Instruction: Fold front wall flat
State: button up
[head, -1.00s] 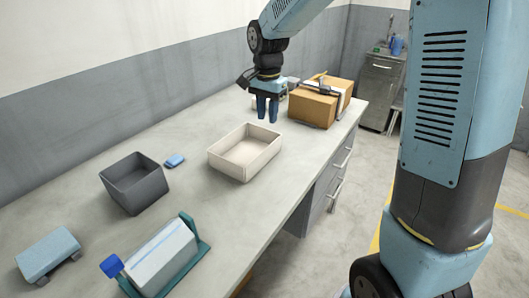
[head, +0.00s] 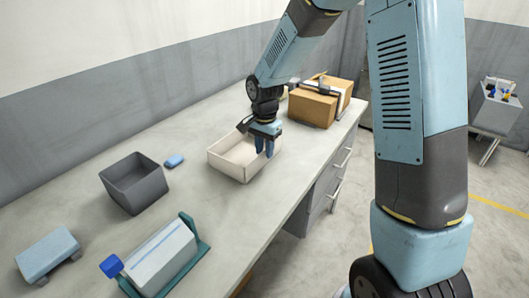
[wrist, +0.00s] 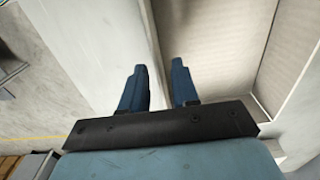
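The pale open box (head: 226,166) stands on the bench with its walls upright. My gripper (head: 264,147) points down at the box's right end in the head view and covers part of that end. In the wrist view my two blue fingers (wrist: 160,88) are apart. The box's beige inside (wrist: 215,40) lies to the right. I cannot tell whether the fingers touch the wall.
A brown carton (head: 312,105) stands behind the gripper on the bench. A dark grey bin (head: 135,185), a small blue block (head: 174,160), a pale blue object (head: 48,254) and a white block in a green holder (head: 165,255) lie to the left and front. Bare bench surrounds the box.

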jog(key=shift+f, duration=0.75)
grip_shut()
